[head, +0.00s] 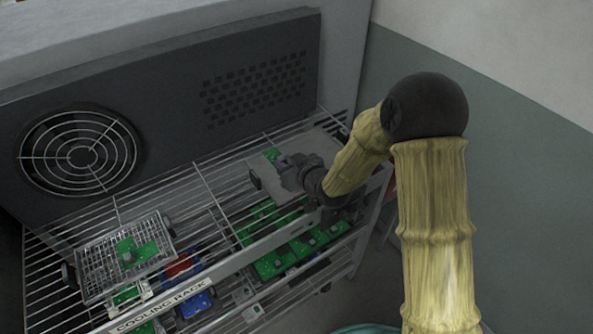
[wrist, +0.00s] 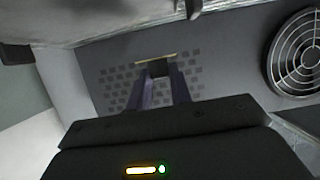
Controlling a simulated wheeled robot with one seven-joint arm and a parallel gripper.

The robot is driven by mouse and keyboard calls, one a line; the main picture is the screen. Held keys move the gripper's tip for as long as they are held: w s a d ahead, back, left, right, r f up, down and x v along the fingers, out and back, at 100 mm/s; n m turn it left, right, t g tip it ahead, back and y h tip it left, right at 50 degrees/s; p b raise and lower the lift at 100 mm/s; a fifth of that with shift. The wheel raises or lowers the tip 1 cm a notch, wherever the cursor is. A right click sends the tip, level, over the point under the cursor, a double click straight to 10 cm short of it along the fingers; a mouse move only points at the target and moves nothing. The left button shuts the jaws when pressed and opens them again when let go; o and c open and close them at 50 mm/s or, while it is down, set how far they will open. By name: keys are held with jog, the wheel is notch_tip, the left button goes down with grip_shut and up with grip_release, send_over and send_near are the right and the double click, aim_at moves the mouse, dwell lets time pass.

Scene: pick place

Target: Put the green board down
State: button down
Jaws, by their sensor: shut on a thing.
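My gripper (head: 268,167) is above the right part of the wire rack's top shelf in the head view. A small patch of a green board (head: 272,154) shows just beyond its fingers; most of it is hidden by the gripper. In the wrist view my gripper's two fingers (wrist: 158,80) are close around a thin piece with a tan edge (wrist: 155,55), seen nearly edge-on. Its green face does not show there. I cannot tell whether the board touches the shelf.
The cooling rack (head: 160,306) has bare wire on its top shelf. At left a wire basket (head: 100,278) holds another green board (head: 138,253). Several green boards (head: 275,264) lie on a lower level. A dark panel with a round fan (head: 80,155) stands behind.

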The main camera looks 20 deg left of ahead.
jog(key=shift+w+d+f+p, duration=0.15)
jog(key=shift+f+p, duration=0.1)
jog(key=shift+f, duration=1.05)
jog(key=shift+w+f+p, duration=0.15)
jog(key=shift+f+p, duration=0.05)
jog(key=shift+f, duration=1.1)
jog(key=shift+f+p, duration=0.45)
jog(key=shift+f, duration=1.65)
jog(key=shift+f, duration=0.2)
jog(key=c, duration=1.3)
grip_release()
jog(key=shift+r, duration=0.1)
jog(key=shift+o, duration=0.2)
jog(key=shift+r, duration=0.15)
